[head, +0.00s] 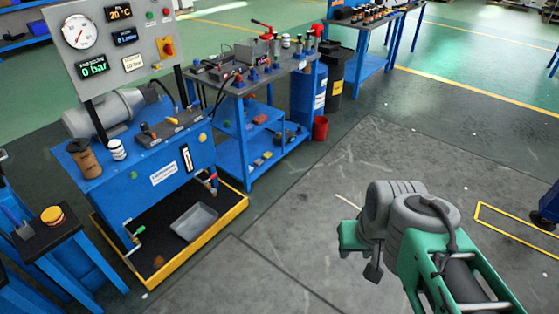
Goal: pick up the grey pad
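I cannot single out the grey pad for certain. Small flat pieces, some greyish, lie on the bottom shelf (262,159) of the blue workbench; they are too small to tell apart. A shallow grey tray (194,222) lies in the black, yellow-rimmed basin under the blue cabinet. My arm reaches in from the lower right, apart from all of these and over open floor.
The blue cabinet (140,185) carries a gauge panel (115,45), a motor and bottles. Tools crowd the workbench top (240,78). A red bucket (320,128) and a black bin (334,86) stand beside the bench. A small side table (45,232) is at left. The middle floor is clear.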

